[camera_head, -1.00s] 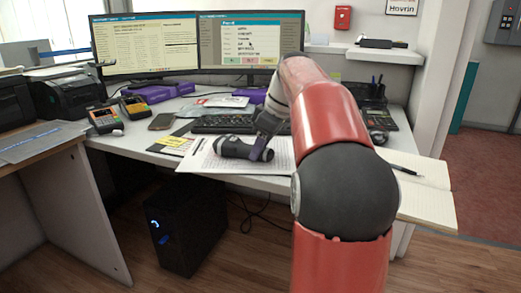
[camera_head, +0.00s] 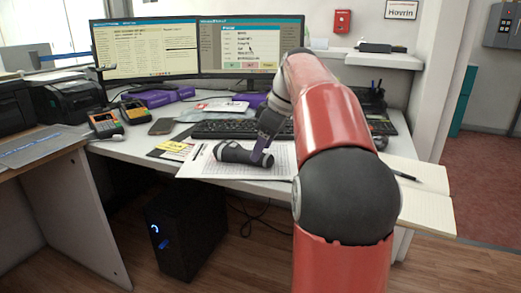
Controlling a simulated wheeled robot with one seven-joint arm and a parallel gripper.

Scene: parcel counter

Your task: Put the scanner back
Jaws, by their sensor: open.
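A dark handheld device with grey parts, which looks like the scanner (camera_head: 234,153), lies on its side on a printed sheet (camera_head: 200,167) near the desk's front edge. My gripper (camera_head: 263,157) is open and points down at the scanner's right end. I cannot tell whether its fingers straddle or touch the scanner. My red arm hides part of the desk to the right. I cannot make out a holder for the scanner.
A keyboard (camera_head: 222,129) lies behind the sheet, below two monitors (camera_head: 146,47). An open notebook (camera_head: 428,205) lies right. A wall shelf (camera_head: 385,60) is at the back right.

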